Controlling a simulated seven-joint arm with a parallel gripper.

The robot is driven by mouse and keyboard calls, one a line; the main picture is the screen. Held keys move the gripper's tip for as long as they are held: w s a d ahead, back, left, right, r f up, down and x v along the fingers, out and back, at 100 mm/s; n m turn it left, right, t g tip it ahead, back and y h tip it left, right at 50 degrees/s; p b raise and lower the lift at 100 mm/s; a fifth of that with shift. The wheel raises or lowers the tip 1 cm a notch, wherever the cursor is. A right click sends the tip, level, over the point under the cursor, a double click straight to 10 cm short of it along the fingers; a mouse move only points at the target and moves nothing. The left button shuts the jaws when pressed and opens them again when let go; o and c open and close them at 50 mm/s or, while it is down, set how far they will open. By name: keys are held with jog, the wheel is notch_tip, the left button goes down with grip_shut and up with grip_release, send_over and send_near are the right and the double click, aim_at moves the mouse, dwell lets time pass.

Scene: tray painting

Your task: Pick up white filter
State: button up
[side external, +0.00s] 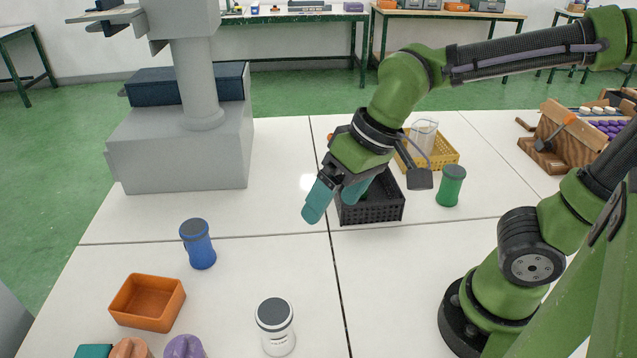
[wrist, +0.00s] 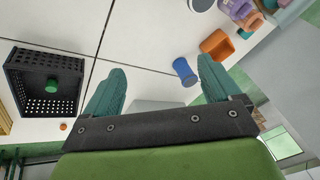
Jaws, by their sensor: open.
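The white filter (side external: 277,340) stands upright on the table at the front middle in the side view, with a dark grey top. In the wrist view, a grey and white round thing at the top edge (wrist: 200,4) looks like it, partly cut off. My gripper (side external: 335,205) is open and empty, its teal fingers spread, above the table beside the black crate. It is well behind the white filter and apart from it. Both fingers also show in the wrist view (wrist: 161,68), with nothing between them.
A blue container (side external: 198,243) and an orange tray (side external: 148,303) stand left of the filter. Purple, orange and teal things sit at the front edge. A black crate (side external: 372,212), green container (side external: 451,186) and yellow basket (side external: 440,160) are behind. Table right of the filter is clear.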

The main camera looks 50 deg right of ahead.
aim_at(276, 327)
jog(key=w+a+f+g+h, duration=0.1)
jog(key=a+f+g, duration=0.1)
jog(key=a, duration=0.5)
jog(key=w+a+f+g+h, duration=0.1)
jog(key=a+f+g+h, duration=0.1)
jog(key=a, duration=0.4)
jog(key=shift+n, duration=0.3)
jog(key=f, duration=1.5)
jog(key=shift+s+a+f, duration=0.2)
jog(key=shift+s+f, duration=0.1)
jog(key=shift+f, duration=0.1)
jog(key=c, duration=1.2)
jog(key=shift+r, duration=0.1)
